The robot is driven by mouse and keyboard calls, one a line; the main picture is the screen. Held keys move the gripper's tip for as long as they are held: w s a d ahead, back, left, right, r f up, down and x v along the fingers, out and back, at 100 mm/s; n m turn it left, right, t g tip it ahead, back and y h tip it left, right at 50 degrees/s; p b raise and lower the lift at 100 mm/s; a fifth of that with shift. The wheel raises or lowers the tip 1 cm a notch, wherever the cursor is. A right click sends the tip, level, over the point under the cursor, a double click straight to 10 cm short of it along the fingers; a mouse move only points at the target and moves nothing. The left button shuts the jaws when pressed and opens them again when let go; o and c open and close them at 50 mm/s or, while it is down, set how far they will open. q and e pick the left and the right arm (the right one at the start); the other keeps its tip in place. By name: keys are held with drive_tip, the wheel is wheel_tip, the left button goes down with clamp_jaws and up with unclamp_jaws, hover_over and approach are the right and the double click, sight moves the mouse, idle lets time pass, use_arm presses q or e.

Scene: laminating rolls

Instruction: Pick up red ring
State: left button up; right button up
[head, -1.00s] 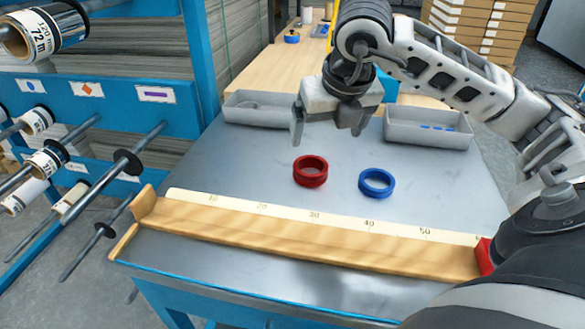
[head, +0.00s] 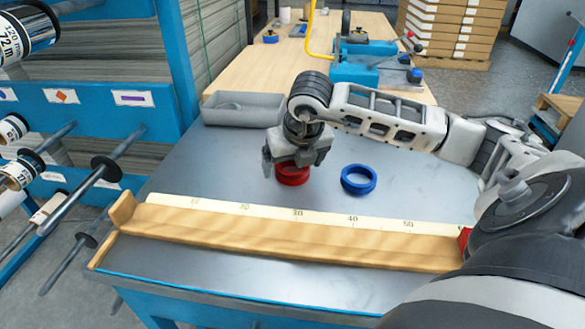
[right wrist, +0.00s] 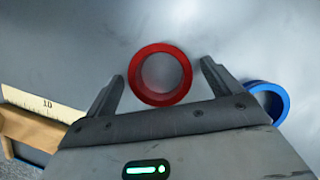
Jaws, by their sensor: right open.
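The red ring (head: 292,175) lies on the grey metal table, partly hidden by my right gripper in the head view. My right gripper (head: 292,172) is low over it and open. In the right wrist view the red ring (right wrist: 160,75) shows between and slightly beyond the two fingertips of my right gripper (right wrist: 162,78), with a gap on each side. Whether the fingers are level with the ring is hard to tell. My left gripper is not in view.
A blue ring (head: 358,179) lies just right of the red one; it shows beside the right finger in the wrist view (right wrist: 268,100). A wooden ruler bar (head: 290,239) runs along the front. A grey bin (head: 240,107) stands behind. A blue rack (head: 100,105) with rods is left.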

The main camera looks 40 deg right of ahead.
drive_tip(key=shift+c, duration=0.3)
drive_tip(key=c, duration=1)
drive_tip(key=shift+c, duration=0.4)
drive_tip(key=shift+r, duration=0.1)
